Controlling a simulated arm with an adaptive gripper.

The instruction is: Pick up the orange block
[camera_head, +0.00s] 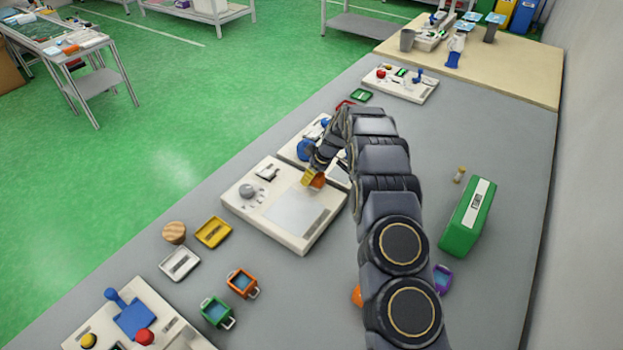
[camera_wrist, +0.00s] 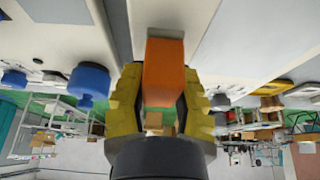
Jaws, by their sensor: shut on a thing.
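The orange block (camera_wrist: 164,72) sits between the yellow pads of my gripper (camera_wrist: 163,100) in the wrist view, with a pad against each side. In the head view my gripper (camera_head: 313,179) is over the far edge of a white panel device (camera_head: 262,225), and a small part of the orange block (camera_head: 318,182) shows at its tip. The gripper is shut on the block. My arm covers part of the area behind it. I cannot tell whether the block touches the panel.
Nearby on the grey table are a yellow tray (camera_head: 213,232), a wooden disc (camera_head: 174,232), an orange container (camera_head: 242,282) and a green container (camera_head: 216,312). A green box (camera_head: 467,217) stands right of my arm. Bare table lies between the box and the right edge.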

